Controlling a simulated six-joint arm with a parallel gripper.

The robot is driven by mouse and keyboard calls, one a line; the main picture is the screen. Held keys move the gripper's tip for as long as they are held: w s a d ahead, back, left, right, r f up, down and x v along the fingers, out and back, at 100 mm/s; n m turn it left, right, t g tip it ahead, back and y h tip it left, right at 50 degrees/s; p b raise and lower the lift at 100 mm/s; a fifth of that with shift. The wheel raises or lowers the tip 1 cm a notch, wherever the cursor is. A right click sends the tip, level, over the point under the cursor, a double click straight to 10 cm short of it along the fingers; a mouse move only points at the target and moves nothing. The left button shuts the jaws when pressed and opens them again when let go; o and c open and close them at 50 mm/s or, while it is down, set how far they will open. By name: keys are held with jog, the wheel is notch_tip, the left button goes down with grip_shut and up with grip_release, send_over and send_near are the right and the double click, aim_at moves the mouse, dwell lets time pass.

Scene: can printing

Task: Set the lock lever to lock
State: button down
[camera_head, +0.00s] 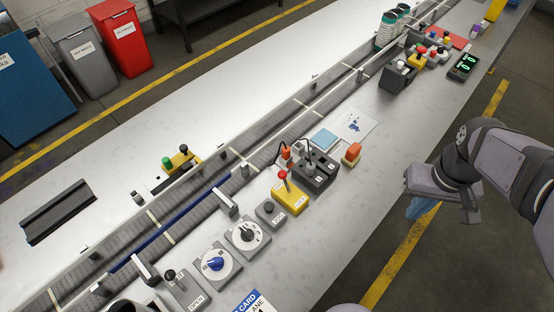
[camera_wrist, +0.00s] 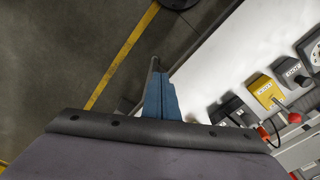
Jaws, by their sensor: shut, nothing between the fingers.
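A yellow box (camera_head: 292,200) with a lever topped by a red knob (camera_head: 282,174) stands on the white table, near the middle of the head view. It carries a small white label too small to read surely; I take it for the lock lever. In the wrist view the yellow box (camera_wrist: 264,92) and its red knob (camera_wrist: 294,118) show at the right. The lever tilts to one side. My gripper (camera_head: 419,209) hangs beyond the table's front edge, right of the box and well apart from it. Its blue fingers (camera_wrist: 161,92) are together and empty.
A dark box with levers (camera_head: 316,172) and an orange-topped block (camera_head: 351,153) stand right of the yellow box. A grey button box (camera_head: 268,212) and two dial panels (camera_head: 246,234) stand left. A conveyor (camera_head: 200,190) runs behind. The floor under my gripper is clear.

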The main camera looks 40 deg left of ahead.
jog(key=a+r+n, duration=0.3)
jog(key=a, duration=0.6)
notch_tip(320, 180, up, 5)
jog(key=n+y+p, duration=0.1)
jog(key=n+p, duration=0.1)
jog(key=n, duration=0.5)
send_over(285, 182)
jog(key=a, duration=0.6)
jog(key=shift+w+r+b, duration=0.1)
jog(key=shift+w+b, duration=0.2)
notch_tip(285, 182, down, 9)
jog(key=d+p, duration=0.2)
jog(key=p, duration=0.2)
jog(key=shift+d+p, duration=0.2)
jog(key=shift+p, duration=0.15)
jog(key=shift+d, duration=0.15)
